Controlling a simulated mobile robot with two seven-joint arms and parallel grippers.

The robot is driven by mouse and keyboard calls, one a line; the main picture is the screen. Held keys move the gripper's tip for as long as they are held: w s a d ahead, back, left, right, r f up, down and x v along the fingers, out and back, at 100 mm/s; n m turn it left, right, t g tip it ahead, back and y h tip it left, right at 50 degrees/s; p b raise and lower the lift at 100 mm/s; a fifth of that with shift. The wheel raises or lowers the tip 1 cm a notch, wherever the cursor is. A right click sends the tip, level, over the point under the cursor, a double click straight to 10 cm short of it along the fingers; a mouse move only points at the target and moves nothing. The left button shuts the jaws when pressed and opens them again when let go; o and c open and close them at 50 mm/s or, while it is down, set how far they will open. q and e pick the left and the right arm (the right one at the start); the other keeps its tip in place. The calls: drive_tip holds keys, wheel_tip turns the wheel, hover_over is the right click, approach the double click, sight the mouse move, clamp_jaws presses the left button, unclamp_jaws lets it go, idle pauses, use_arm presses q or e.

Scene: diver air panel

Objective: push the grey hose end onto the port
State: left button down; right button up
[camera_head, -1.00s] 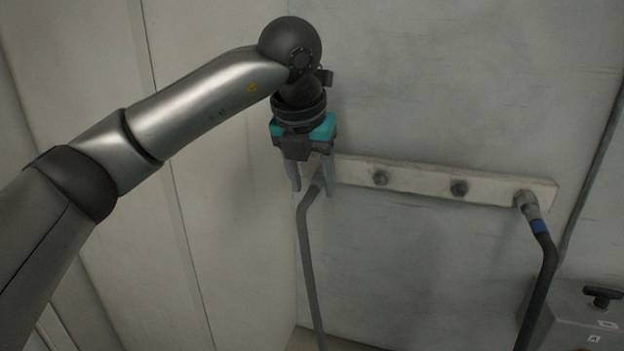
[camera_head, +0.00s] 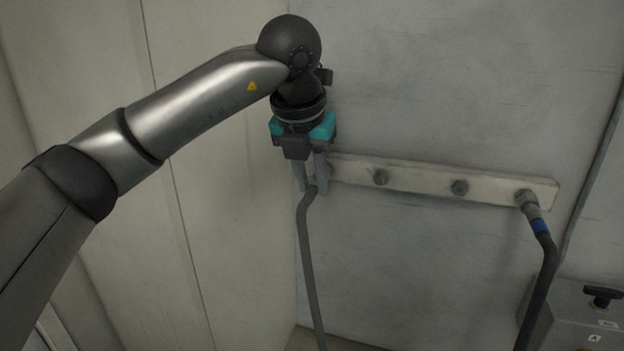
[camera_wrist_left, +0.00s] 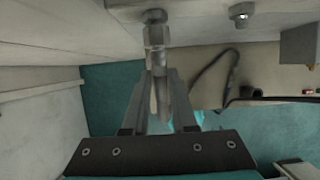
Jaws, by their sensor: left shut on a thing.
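The grey hose (camera_head: 308,250) hangs down the wall at the left end of the white port rail (camera_head: 420,183). My left gripper (camera_head: 312,188) has its fingers shut around the top of this hose, at the grey hose end. In the left wrist view, the metal hose end (camera_wrist_left: 156,38) stands above my left gripper (camera_wrist_left: 160,85), in line with the port (camera_wrist_left: 154,16). It appears to meet the port, but I cannot tell how far on it is. The gripper hides the port in the head view. My right gripper is not in view.
A dark hose with a blue band (camera_head: 540,227) is on the rail's right end. A grey box with a black handle (camera_head: 603,294) is at lower right.

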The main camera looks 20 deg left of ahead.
sight(307, 196)
use_arm(q)
drive_tip(key=shift+s, duration=0.15)
drive_tip(key=shift+s+b, duration=0.4)
drive_tip(key=shift+s+b, duration=0.65)
drive_tip(key=shift+s, duration=0.3)
idle(0.3)
drive_tip(key=shift+s+a+b, duration=0.15)
drive_tip(key=shift+s+b, duration=1.15)
drive_tip(key=shift+s, duration=1.2)
